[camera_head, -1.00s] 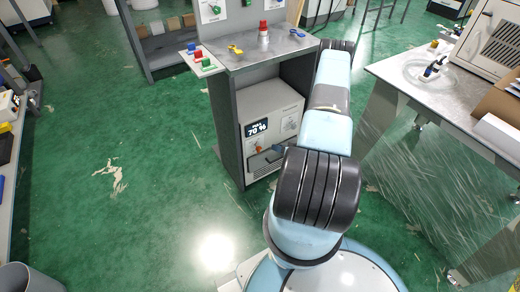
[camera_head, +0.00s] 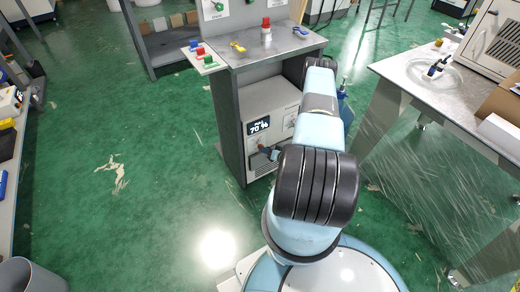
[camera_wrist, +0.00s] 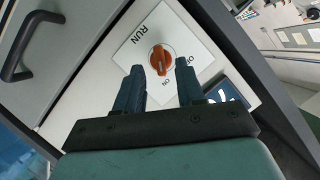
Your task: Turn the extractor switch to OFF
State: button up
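The extractor switch is an orange rotary knob (camera_wrist: 161,59) on a white plate (camera_wrist: 185,27) in the wrist view. The plate shows RUN and ON; another label beginning with O is partly covered by the right finger. The knob's dark line runs nearly upright in the picture; I cannot tell which end is its pointer. In the head view my gripper (camera_head: 271,153) is at the front of the white machine (camera_head: 284,117), low in the grey cabinet.
A display (camera_head: 259,126) reading 70 % sits above the gripper. A dark handle (camera_wrist: 20,48) is at the left in the wrist view. The cabinet's grey side wall (camera_head: 229,128) stands left of the machine. A metal table (camera_head: 401,72) is at the right.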

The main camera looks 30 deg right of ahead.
jog(key=shift+x, duration=2.05)
